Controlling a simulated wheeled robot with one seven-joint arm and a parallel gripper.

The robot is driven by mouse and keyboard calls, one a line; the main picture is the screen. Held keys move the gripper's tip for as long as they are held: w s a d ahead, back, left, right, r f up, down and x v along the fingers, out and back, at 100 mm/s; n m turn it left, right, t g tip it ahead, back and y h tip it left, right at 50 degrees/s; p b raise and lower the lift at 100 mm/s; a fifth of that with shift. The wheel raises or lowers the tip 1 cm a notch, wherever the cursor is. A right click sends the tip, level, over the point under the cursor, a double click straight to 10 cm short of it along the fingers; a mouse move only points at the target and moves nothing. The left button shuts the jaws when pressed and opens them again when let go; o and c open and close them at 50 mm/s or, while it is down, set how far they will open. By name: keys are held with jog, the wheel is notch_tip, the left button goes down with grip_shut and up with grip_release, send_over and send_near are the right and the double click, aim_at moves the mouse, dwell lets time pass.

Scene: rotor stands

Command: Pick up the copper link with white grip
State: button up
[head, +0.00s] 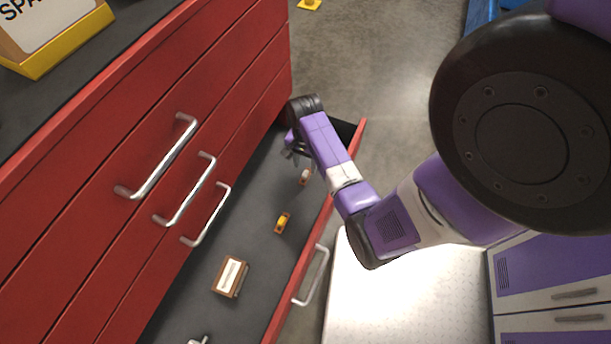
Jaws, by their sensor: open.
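A small copper-brown piece with a white part (305,177), which looks like the copper link with white grip, lies on the dark floor of an open red drawer (187,292), towards its far end. It is small in the view, so its detail is unclear. My gripper (291,154) is over the far end of the drawer, above and slightly left of this piece in the picture. Its jaws are open and appear empty. My wrist hides part of the drawer's far end.
A brown and yellow piece (283,222), a larger brown block with a cream top (231,277) and a silver metal part (198,341) lie nearer in the drawer. The red cabinet front with handles (168,160) rises at left. The drawer's front wall bounds the right side.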

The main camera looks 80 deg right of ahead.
aim_at(306, 173)
notch_tip(306, 173, down, 5)
jog(key=shift+r+b, duration=0.2)
jog(key=shift+b, duration=0.4)
grip_shut()
